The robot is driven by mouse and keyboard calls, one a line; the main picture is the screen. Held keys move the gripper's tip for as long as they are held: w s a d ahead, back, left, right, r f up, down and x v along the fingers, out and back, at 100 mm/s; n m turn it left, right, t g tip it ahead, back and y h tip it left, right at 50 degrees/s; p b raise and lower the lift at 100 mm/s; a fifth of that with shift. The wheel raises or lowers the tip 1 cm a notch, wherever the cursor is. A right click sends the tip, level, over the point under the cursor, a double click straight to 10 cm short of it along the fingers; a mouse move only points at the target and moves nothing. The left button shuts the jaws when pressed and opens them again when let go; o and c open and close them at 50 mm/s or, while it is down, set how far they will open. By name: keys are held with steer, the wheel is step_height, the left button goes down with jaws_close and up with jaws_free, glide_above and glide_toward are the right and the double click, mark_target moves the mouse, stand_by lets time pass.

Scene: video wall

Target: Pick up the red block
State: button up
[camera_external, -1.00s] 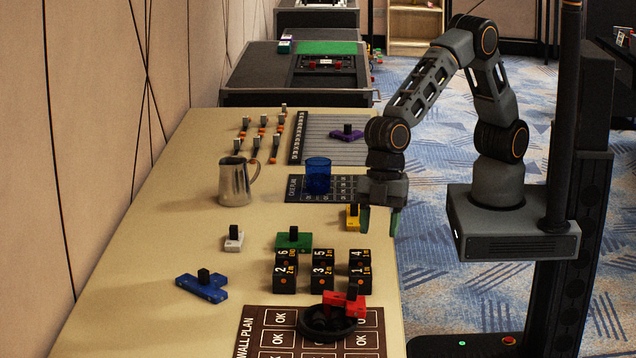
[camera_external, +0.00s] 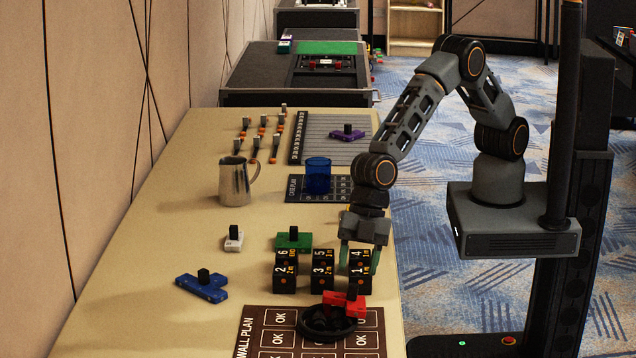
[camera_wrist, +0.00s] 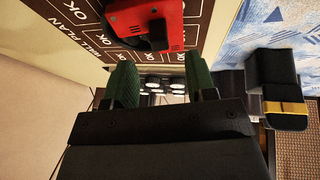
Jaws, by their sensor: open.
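The red block (camera_external: 343,303) with a black knob on top rests on the rim of a round black dish (camera_external: 316,335) at the front of the table. The dish sits on the dark WALL PLAN board (camera_external: 262,335). The red block also shows at the top of the wrist view (camera_wrist: 174,22). My gripper (camera_external: 362,260) is open and points down, above and slightly behind the block in the external view, over the numbered black blocks. Its two green fingers (camera_wrist: 162,82) stand apart in the wrist view, with nothing held between them.
Several numbered black blocks (camera_external: 284,283) stand just behind the dish. A green block (camera_external: 304,244), a white block (camera_external: 234,243) and a blue block (camera_external: 202,288) lie farther left. A metal pitcher (camera_external: 234,184) and a blue cup (camera_external: 318,176) stand behind. The left table side is mostly clear.

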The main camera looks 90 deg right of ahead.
mark_target(354, 285)
steer(key=shift+p+x, duration=0.5)
steer(key=shift+x, duration=2.1)
steer(key=shift+a+r, duration=0.1)
steer(key=shift+c, duration=0.5)
jaws_close()
